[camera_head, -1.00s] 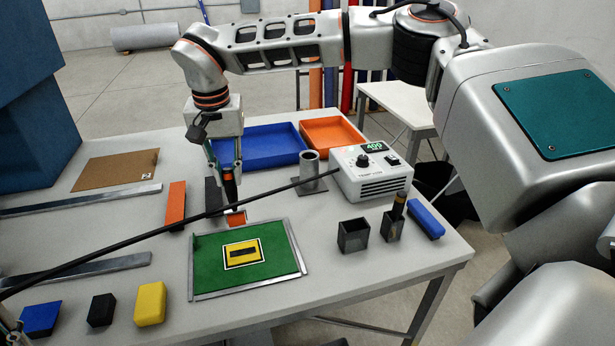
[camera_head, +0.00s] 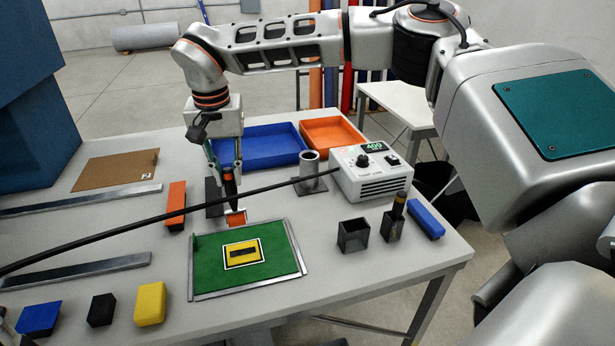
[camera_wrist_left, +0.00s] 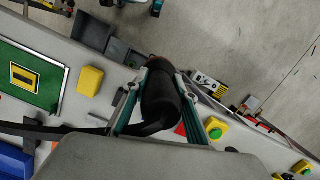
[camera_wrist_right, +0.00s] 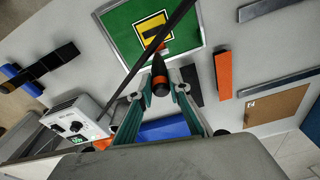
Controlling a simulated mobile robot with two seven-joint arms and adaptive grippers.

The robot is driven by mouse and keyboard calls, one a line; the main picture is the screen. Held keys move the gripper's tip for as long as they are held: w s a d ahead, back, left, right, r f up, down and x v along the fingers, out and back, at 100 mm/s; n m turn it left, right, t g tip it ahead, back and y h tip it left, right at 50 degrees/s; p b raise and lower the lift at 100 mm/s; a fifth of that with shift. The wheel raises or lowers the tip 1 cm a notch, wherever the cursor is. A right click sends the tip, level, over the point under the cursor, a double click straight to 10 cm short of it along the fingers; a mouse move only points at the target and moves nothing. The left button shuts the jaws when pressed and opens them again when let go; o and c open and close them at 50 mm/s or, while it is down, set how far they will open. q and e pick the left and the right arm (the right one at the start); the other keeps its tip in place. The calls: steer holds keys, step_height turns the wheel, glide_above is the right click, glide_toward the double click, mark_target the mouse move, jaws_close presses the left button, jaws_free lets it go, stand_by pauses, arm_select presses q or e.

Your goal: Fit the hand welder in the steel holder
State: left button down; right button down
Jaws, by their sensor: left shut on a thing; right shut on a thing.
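The hand welder seems to be the thick black body (camera_wrist_left: 162,98) in the left wrist view, with a black hose (camera_wrist_left: 60,129) beside it. My left gripper (camera_wrist_left: 165,72) is shut on it; in the head view only a sliver shows at the lower left edge. The steel holder (camera_head: 309,163), an upright grey tube on a flat plate, stands beside the white welder unit (camera_head: 372,174) and looks empty. My right gripper (camera_head: 228,168) is shut on a black and orange tool (camera_wrist_right: 160,78), held upright behind the green board (camera_head: 215,266).
The black hose (camera_head: 150,226) crosses over the table to the unit. Blue (camera_head: 262,160) and orange (camera_head: 333,138) trays lie behind. Two dark cups (camera_head: 353,236) stand front right, one holding a brush-like thing. Several blocks (camera_head: 150,304) lie front left.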

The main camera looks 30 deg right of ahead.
arm_select(q)
steer(key=shift+r, duration=2.65)
